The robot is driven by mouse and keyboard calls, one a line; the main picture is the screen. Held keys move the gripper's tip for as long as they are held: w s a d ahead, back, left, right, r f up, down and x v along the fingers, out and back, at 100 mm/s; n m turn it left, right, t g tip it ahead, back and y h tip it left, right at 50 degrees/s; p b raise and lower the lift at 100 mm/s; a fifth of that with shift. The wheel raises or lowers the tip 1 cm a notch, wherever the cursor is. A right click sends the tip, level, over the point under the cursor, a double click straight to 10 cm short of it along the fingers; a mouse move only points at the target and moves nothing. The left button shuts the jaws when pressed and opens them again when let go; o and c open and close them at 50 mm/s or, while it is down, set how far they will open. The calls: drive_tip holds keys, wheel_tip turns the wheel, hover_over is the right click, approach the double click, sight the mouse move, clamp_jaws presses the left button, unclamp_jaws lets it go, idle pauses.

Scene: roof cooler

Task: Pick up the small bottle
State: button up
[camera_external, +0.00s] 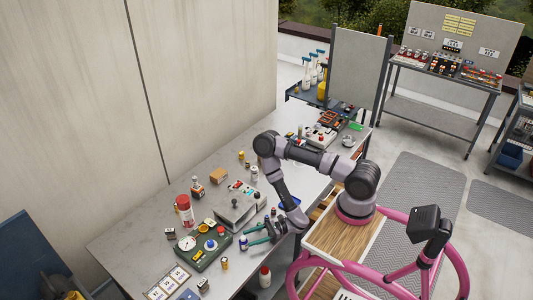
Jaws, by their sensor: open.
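Several small bottles and jars stand on the grey workbench (130,237), and I cannot tell which one is the task's small bottle. A small blue-and-white bottle (243,243) stands beside teal-handled pliers (262,234).
A red-and-white spray can (184,210), a green instrument box (203,246) and a metal device (241,205) crowd the bench. A cardboard box (218,176) is behind them. A wall runs along the back. The bench's left end is mostly clear.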

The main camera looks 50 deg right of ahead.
sight(241, 240)
drive_tip(key=x, duration=0.7)
drive_tip(key=shift+a+r, duration=0.15)
drive_tip(key=shift+r, duration=0.1)
clamp_jaws()
